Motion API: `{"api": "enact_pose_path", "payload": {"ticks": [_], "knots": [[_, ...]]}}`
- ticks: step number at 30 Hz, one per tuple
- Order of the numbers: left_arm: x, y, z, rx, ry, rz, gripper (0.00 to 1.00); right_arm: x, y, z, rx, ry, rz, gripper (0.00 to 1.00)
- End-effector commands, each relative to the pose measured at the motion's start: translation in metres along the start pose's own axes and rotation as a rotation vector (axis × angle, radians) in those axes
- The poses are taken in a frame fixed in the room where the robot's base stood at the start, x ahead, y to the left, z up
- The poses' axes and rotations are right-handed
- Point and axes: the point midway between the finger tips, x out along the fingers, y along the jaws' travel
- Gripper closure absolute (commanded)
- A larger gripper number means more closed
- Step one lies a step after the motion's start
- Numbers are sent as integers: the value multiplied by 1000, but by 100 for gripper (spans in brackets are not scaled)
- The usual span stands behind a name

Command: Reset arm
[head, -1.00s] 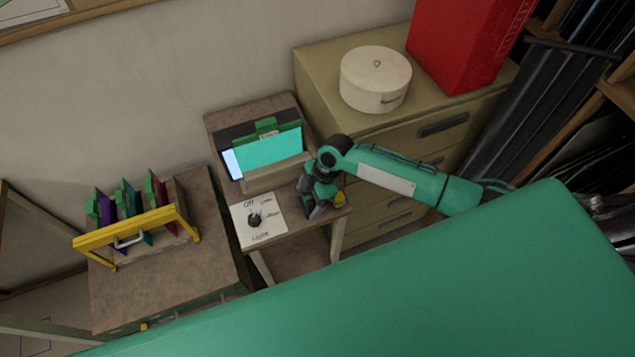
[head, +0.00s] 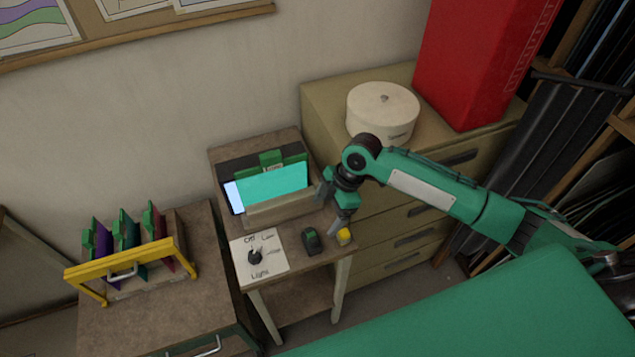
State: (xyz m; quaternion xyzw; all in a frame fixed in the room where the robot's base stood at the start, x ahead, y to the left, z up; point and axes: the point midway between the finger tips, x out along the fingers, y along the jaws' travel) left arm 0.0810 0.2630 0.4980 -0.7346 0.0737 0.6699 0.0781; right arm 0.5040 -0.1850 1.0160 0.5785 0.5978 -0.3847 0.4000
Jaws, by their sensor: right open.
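My right arm comes in from the right in the head view. Its gripper (head: 332,213) is open and empty above the right part of the small table (head: 298,280). My left gripper is not in view.
A light switch panel (head: 273,240) with a dark dial lies on the small table. Behind it stands a box with a teal glass sheet (head: 275,185). Left is a yellow-framed rack (head: 122,262) with coloured panels. Drawers (head: 415,240) carry a white round box (head: 382,112) and red container (head: 483,60).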

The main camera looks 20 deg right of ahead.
Motion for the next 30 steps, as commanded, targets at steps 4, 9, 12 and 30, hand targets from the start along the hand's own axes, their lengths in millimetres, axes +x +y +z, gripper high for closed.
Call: {"api": "enact_pose_path", "payload": {"ticks": [4, 9, 12, 30], "knots": [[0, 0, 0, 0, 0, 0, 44, 0, 0, 0, 0, 0, 0, 19], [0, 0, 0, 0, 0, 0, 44, 8, -8, -6, 15, 5, 3, 19], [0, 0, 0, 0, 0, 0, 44, 20, -24, -18, 51, 14, 19, 19], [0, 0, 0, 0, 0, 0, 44, 36, -138, -34, 745, 46, 292, 19]]}}
